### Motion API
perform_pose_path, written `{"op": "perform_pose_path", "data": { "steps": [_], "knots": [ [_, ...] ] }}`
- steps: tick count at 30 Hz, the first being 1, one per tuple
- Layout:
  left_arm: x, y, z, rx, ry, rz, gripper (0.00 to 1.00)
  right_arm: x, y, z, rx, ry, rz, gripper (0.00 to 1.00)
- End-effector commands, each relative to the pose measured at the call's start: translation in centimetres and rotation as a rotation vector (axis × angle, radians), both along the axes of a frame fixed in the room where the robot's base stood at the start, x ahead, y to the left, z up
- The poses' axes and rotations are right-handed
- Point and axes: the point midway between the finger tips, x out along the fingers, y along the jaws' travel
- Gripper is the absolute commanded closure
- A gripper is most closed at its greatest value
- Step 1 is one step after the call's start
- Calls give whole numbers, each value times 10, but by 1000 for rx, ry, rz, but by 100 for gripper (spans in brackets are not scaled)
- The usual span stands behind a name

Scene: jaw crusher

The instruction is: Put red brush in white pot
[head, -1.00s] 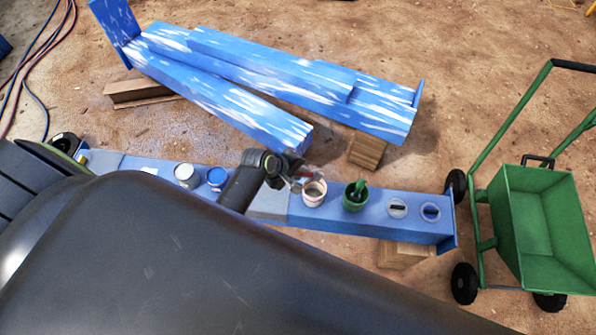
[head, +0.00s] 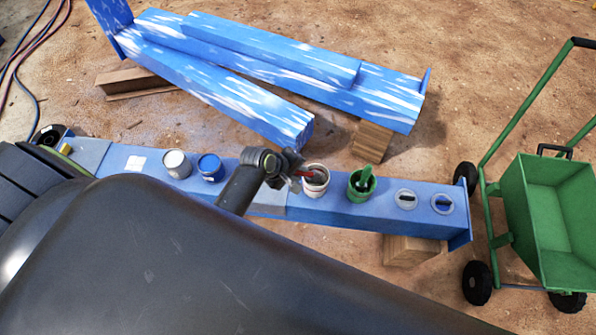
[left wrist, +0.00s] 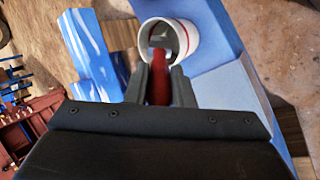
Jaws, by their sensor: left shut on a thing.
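The white pot (head: 314,188) stands on the blue beam, just right of my left gripper (head: 292,178) in the head view. In the left wrist view, the white pot (left wrist: 183,45) with its red stripe opens just beyond the fingertips. My left gripper (left wrist: 160,75) is shut on the red brush (left wrist: 159,88). The brush points into the pot's mouth; its far end shows inside the rim. In the head view, the red brush (head: 306,173) reaches from the gripper to the pot's mouth. Whether it touches the pot's bottom is hidden. My right gripper is out of view.
On the blue beam (head: 340,208) stand a green pot (head: 361,184) with a green brush, a white can (head: 176,164), a blue can (head: 210,166) and two round lids (head: 442,203). A green cart (head: 558,215) stands at the right. Painted blue beams (head: 240,75) lie behind.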

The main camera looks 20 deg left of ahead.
Motion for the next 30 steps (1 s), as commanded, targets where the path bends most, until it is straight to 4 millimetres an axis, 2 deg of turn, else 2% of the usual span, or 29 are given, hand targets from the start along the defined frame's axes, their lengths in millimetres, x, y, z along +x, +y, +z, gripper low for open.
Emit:
{"op": "perform_pose_path", "data": {
  "steps": [7, 8, 12, 14, 30],
  "knots": [
    [0, 0, 0, 0, -1, 0, 100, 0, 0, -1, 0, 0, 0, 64],
    [0, 0, 0, 0, 0, 0, 77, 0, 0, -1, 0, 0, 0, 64],
    [0, 0, 0, 0, -1, 0, 59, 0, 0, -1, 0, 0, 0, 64],
    [0, 0, 0, 0, -1, 0, 53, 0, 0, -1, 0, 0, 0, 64],
    [0, 0, 0, 0, -1, 0, 53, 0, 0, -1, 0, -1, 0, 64]
  ]
}}
